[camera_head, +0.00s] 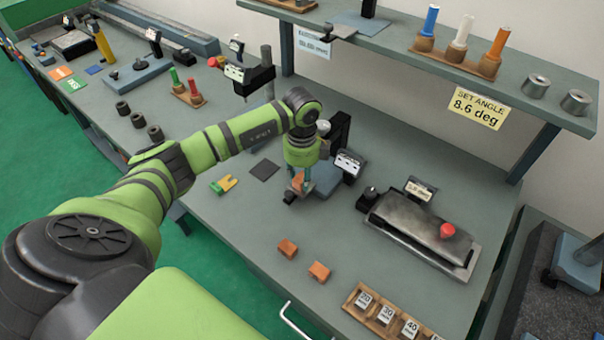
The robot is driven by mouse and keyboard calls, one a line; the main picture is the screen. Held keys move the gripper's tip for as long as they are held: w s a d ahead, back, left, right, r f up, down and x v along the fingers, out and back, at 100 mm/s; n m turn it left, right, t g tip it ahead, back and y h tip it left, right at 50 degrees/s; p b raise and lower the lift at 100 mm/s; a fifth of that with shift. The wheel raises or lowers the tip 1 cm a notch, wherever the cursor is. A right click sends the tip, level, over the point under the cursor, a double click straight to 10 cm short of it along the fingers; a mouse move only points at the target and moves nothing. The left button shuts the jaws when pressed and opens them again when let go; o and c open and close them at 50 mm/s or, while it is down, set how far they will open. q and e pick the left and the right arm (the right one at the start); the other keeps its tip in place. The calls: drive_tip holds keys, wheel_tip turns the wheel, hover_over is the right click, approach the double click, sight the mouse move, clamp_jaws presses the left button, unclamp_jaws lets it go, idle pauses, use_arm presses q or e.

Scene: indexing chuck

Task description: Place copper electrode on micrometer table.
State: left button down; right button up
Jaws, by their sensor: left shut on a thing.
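My left gripper (299,178) reaches in from the left and points down over the middle of the bench. It is shut on a small copper-coloured block, the copper electrode (298,183). The electrode is at the near left edge of a blue-grey plate (326,180) with a black column and small display, which looks like the micrometer table. I cannot tell whether the electrode touches the plate. The gripper and wrist hide part of the plate. Two other copper-coloured blocks (288,248) (319,271) lie apart on the bench nearer me. My right gripper is not in view.
A grey fixture (420,235) with a red knob stands at the right. A wooden tray (384,318) with numbered blocks is at the front. A dark square (264,170) and a yellow-green piece (224,184) lie left of the gripper. A shelf (430,60) overhangs the back.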

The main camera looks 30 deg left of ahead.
sight(302, 176)
use_arm(q)
drive_tip(key=shift+f, duration=0.15)
drive_tip(key=c, duration=0.9)
unclamp_jaws()
drive_tip(key=shift+r, duration=0.35)
wheel_tip(302, 176, up, 12)
drive_tip(key=b, duration=0.3)
drive_tip(key=shift+f, duration=0.15)
